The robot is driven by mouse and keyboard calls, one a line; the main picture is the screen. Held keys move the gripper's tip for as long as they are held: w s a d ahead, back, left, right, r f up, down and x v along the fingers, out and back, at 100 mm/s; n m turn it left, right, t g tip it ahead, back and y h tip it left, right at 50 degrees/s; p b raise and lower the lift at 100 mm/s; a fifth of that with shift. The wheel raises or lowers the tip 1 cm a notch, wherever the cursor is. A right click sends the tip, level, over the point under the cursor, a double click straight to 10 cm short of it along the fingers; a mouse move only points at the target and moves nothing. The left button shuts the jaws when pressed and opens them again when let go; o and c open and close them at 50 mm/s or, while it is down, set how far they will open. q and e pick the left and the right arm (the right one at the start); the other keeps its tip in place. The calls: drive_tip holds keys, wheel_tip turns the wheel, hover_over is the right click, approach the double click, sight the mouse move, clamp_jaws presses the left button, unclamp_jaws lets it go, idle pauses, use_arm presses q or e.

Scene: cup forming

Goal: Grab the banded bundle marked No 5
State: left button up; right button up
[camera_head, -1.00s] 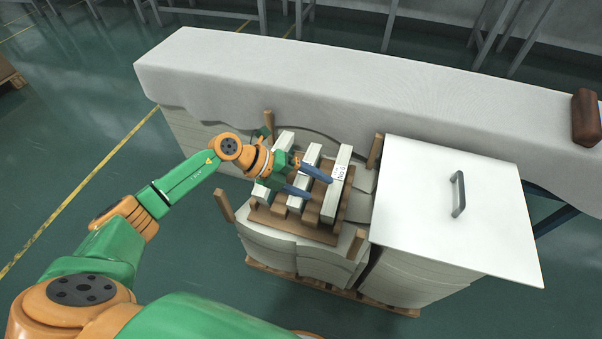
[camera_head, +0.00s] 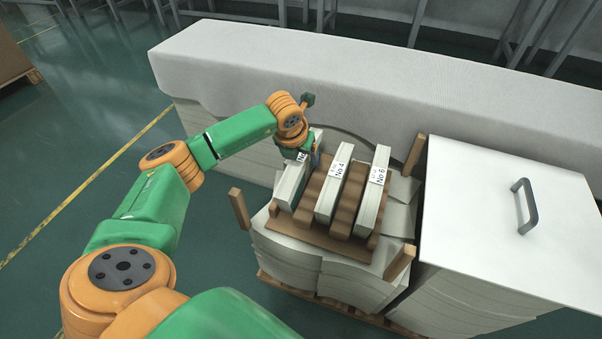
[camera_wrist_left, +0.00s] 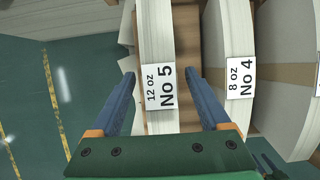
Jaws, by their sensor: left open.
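The banded bundle marked No 5 (camera_wrist_left: 161,40) is a pale upright stack with a white label reading 12 oz No 5 in the left wrist view. In the head view it is the leftmost bundle (camera_head: 289,186), its label partly covered. My left gripper (camera_wrist_left: 160,77) is open, its blue fingers on either side of the bundle at the label. I cannot tell how deep the fingertips reach. In the head view the gripper (camera_head: 313,157) is at the bundle's far end, mostly hidden by my wrist.
Bundle No 4 (camera_head: 333,190) and bundle No 6 (camera_head: 371,195) stand to the right in the slotted brown rack (camera_head: 304,232). Wooden posts (camera_head: 240,209) rise around the stack. A white lid with a handle (camera_head: 500,210) lies to the right. A covered long stack (camera_head: 300,70) is behind.

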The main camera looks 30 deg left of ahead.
use_arm(q)
clamp_jaws()
idle(1.4)
